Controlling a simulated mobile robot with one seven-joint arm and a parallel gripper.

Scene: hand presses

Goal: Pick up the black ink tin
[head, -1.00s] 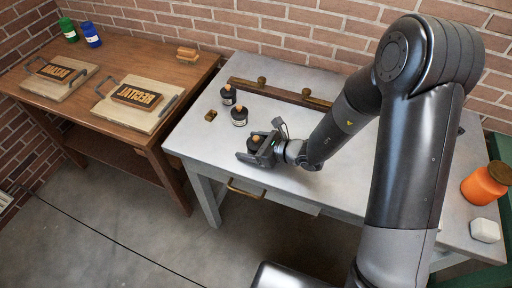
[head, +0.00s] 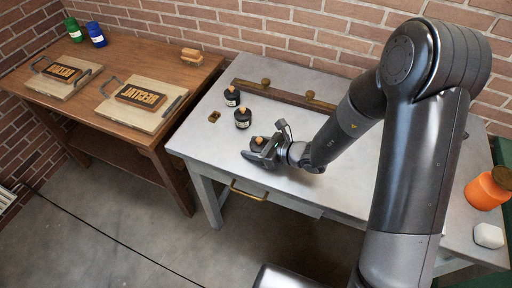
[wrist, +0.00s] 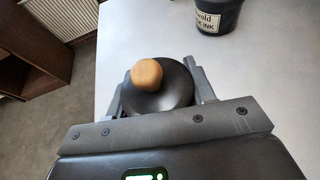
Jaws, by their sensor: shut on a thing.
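My gripper (head: 262,156) is low over the metal table near its front edge. It is shut on a round black tin (head: 258,143) with a tan knob on top, which also shows between the fingers in the wrist view (wrist: 168,88). Its label is hidden, and I cannot tell whether it touches the table. Two more black tins with pale labels stand behind it, one nearer (head: 243,119) and one farther back (head: 232,97). In the wrist view, a black tin (wrist: 218,17) at the top right has a label ending in "INK".
A small brass piece (head: 214,116) lies left of the tins. A bar with brass knobs (head: 285,94) runs along the table's back. An orange jar (head: 486,190) and a white block (head: 488,236) stand at the right. The left wooden table (head: 125,50) holds printing boards.

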